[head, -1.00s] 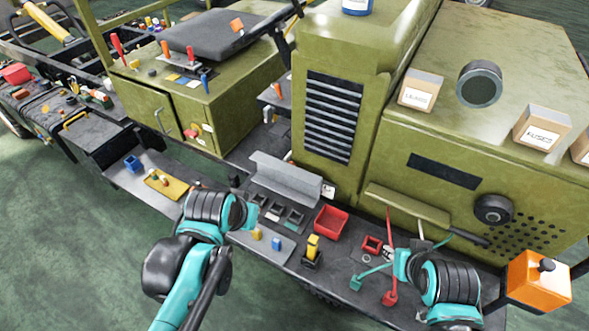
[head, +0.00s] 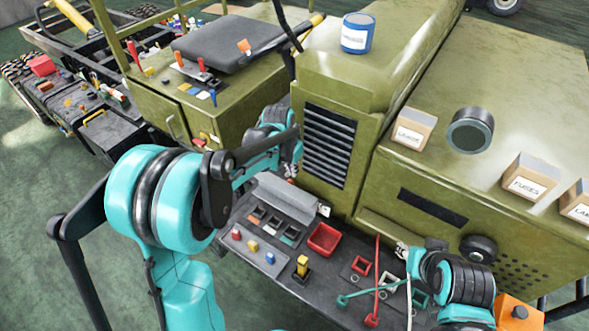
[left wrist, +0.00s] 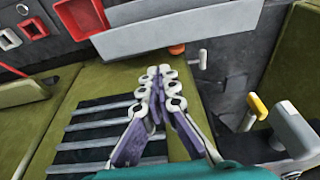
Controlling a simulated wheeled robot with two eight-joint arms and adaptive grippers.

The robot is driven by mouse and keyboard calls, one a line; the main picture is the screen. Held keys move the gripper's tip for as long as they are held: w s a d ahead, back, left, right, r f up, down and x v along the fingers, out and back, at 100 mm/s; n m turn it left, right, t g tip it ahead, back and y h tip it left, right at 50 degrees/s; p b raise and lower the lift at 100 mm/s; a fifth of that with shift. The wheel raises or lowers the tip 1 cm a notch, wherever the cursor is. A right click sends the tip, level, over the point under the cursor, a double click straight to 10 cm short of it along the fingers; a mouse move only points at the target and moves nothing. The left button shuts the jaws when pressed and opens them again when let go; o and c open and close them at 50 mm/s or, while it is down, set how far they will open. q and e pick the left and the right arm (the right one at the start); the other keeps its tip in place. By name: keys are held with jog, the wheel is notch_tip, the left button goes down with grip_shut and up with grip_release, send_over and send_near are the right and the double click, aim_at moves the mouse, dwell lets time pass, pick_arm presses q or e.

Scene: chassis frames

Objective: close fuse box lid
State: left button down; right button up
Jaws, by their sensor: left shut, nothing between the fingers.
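The fuse box lid (head: 285,197) is a light grey bent plate standing raised along the back of the dark fuse box, whose sockets (head: 272,224) lie open in front. In the left wrist view, the lid (left wrist: 185,32) crosses the top. My left gripper (head: 292,170) is behind the lid, between it and the green cab, partly hidden by my arm. In the left wrist view, its fingers (left wrist: 161,72) are shut and empty, pointing toward the lid's back side; contact cannot be told. My right gripper (head: 402,249) is by the red and green cables; its fingers are too small to judge.
A red tray (head: 323,240) stands right of the fuse box. Small red, yellow and blue fuses (head: 253,246) are on a grey plate in front. A louvred green housing (head: 329,147) rises behind the lid. A white-handled lever (left wrist: 202,58) is near my left fingers.

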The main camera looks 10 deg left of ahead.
aim_at(285, 193)
pick_arm(q)
jog(key=b+x, duration=0.1)
jog(key=x, duration=0.6)
jog(key=shift+f, duration=0.25)
